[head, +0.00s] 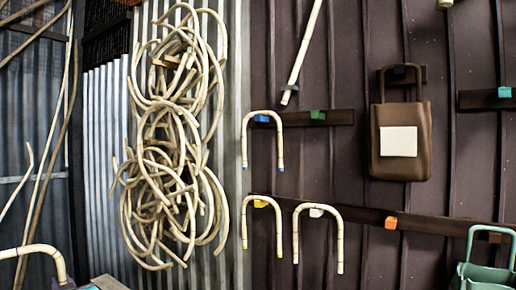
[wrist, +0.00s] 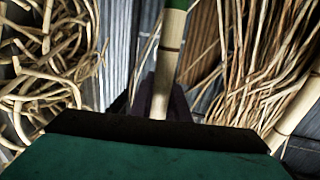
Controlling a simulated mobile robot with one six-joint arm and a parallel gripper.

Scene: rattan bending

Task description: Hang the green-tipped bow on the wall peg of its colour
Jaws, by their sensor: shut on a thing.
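In the wrist view, my gripper (wrist: 163,102) is shut on a pale rattan cane with a green tip, the green-tipped bow (wrist: 172,45). The green band shows at the top edge. In the head view, a bent cane (head: 40,250), seemingly this bow, shows at the lower left, partly cut off by the frame. The green peg (head: 318,115) is on the upper dark rail and has nothing hanging on it. The bow is well to the left of it and lower in the picture.
A blue-tipped bow (head: 262,113) hangs just left of the green peg. A yellow-tipped bow (head: 278,228) and a white-tipped bow (head: 340,240) hang below. A brown bag (head: 401,165) hangs to the right. Coiled rattan (head: 170,150) covers the left wall.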

